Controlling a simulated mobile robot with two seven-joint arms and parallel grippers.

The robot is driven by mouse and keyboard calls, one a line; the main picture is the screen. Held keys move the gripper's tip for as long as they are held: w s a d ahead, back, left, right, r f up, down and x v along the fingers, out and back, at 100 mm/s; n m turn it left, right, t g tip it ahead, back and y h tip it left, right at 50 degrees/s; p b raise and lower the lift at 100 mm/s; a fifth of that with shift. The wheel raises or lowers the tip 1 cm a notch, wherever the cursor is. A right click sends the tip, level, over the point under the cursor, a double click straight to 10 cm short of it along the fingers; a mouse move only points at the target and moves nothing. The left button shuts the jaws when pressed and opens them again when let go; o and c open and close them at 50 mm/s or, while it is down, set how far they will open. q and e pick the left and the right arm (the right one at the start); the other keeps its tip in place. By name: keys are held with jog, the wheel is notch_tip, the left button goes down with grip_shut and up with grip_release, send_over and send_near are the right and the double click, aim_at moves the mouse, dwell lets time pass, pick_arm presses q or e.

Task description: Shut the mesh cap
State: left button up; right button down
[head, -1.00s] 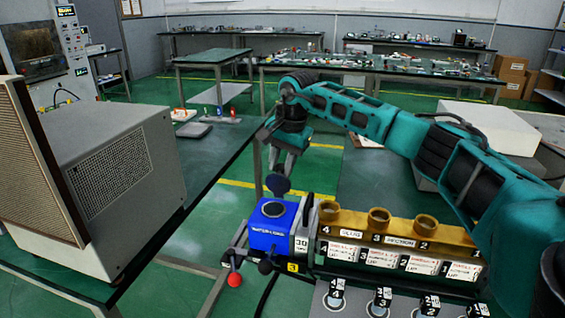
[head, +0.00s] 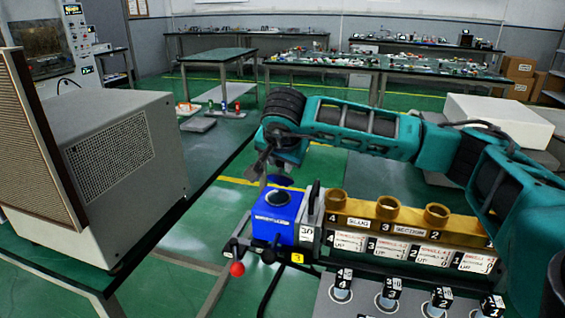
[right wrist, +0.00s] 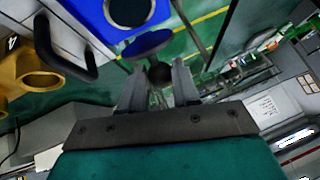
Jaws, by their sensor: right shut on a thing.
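The blue water-load box (head: 275,222) stands at the left end of the brass-topped unit, with a round opening in its top. The mesh cap, a dark blue disc (head: 279,181), is raised just behind that opening, apart from it and tilted. My right gripper (head: 262,168) is behind the cap in the head view, its fingertips partly hidden. In the right wrist view the cap (right wrist: 148,44) lies beside the box (right wrist: 103,20), and its dark round knob (right wrist: 160,75) is between the fingers of my right gripper (right wrist: 159,84), which is shut on it. My left gripper is not in view.
A black handle (head: 314,203) stands right of the box, beside the brass section (head: 400,216) with open round ports. A red ball knob (head: 237,269) projects in front. A large grey mesh-sided cabinet (head: 110,170) stands at left. Open floor lies behind the box.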

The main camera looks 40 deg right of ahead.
dwell(0.4)
jog(key=c, duration=0.8)
grip_release()
jog(key=v, duration=1.3)
jog(key=shift+p, duration=0.4)
jog(key=shift+c, duration=0.2)
